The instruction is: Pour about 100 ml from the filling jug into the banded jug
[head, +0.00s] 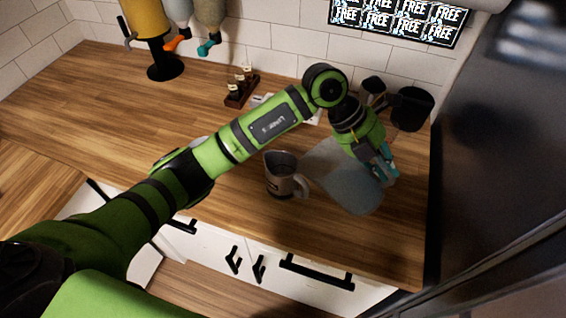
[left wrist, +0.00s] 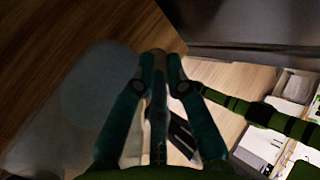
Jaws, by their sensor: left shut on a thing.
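The filling jug (head: 345,184) is a large, pale, see-through jug at the right of the counter in the head view. My left gripper (head: 380,170) is shut on its handle (left wrist: 158,80), on the right side of the jug. The jug's cloudy body (left wrist: 95,90) fills the left of the left wrist view. It looks tilted, with its narrower end toward the banded jug. The banded jug (head: 282,181) is a smaller jug with a dark band, upright on the counter just left of it. I cannot make out a stream or the liquid levels. My right gripper is not in view.
A black canister (head: 411,109) stands behind my left gripper. A wooden rack with small bottles (head: 240,88) and a dispenser (head: 150,35) stand at the back. A dark tall panel (head: 490,130) bounds the right side. The counter's left part (head: 80,95) is clear.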

